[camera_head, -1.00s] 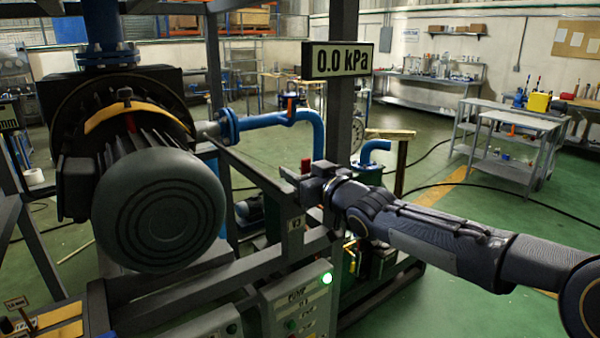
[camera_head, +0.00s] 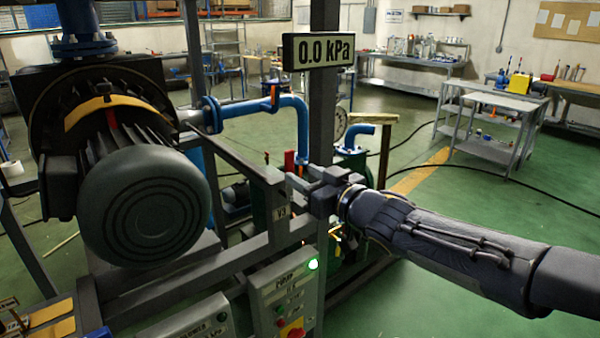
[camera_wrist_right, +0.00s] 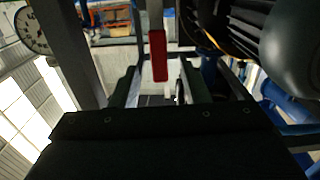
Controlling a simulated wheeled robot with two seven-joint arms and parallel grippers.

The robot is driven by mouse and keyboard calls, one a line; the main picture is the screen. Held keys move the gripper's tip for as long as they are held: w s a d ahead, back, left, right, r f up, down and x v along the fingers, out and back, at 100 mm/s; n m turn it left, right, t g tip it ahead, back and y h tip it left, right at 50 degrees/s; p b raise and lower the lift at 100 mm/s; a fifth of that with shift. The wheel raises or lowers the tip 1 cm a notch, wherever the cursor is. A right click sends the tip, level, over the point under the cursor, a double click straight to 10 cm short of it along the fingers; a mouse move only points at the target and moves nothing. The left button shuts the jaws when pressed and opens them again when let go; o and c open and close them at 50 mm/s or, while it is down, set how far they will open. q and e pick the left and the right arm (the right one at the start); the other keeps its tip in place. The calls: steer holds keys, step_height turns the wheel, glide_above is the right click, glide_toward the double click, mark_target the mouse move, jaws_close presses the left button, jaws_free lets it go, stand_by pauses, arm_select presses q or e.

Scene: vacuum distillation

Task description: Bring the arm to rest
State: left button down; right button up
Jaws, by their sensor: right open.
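My right arm comes in from the right in the head view. Its gripper (camera_head: 298,184) is open beside the frame post with the V3 tag (camera_head: 281,212). A red upright handle (camera_head: 290,161) shows just behind the fingertips. In the right wrist view a red handle (camera_wrist_right: 158,56) lies between the two spread fingers in the picture. I cannot tell any contact between it and the fingers. My left gripper is not in view.
A large pump motor (camera_head: 146,210) fills the left. A blue pipe (camera_head: 255,112) runs behind the frame. The display (camera_head: 318,52) reads 0.0 kPa. The pump control box (camera_head: 287,295) has a lit green lamp. Green floor (camera_head: 400,312) is open at the lower right.

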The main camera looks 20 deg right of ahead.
steer(key=shift+s, duration=0.1)
steer(key=s+d+f+m+g+h, duration=0.2)
steer(key=s+f+m+g+h, duration=0.15)
steer(key=s+f, duration=0.6)
steer(key=s+d+f+m+g+h, duration=0.25)
steer(key=s+f+g, duration=0.35)
steer(key=s, duration=0.6)
steer(key=s+a+f+g+y, duration=0.2)
steer(key=s+a+f+y, duration=0.1)
steer(key=s, duration=0.5)
step_height(320, 180, down, 2)
steer(key=shift+s+a+f+y, duration=0.1)
steer(key=shift+s+a+y, duration=0.25)
steer(key=shift+a, duration=0.45)
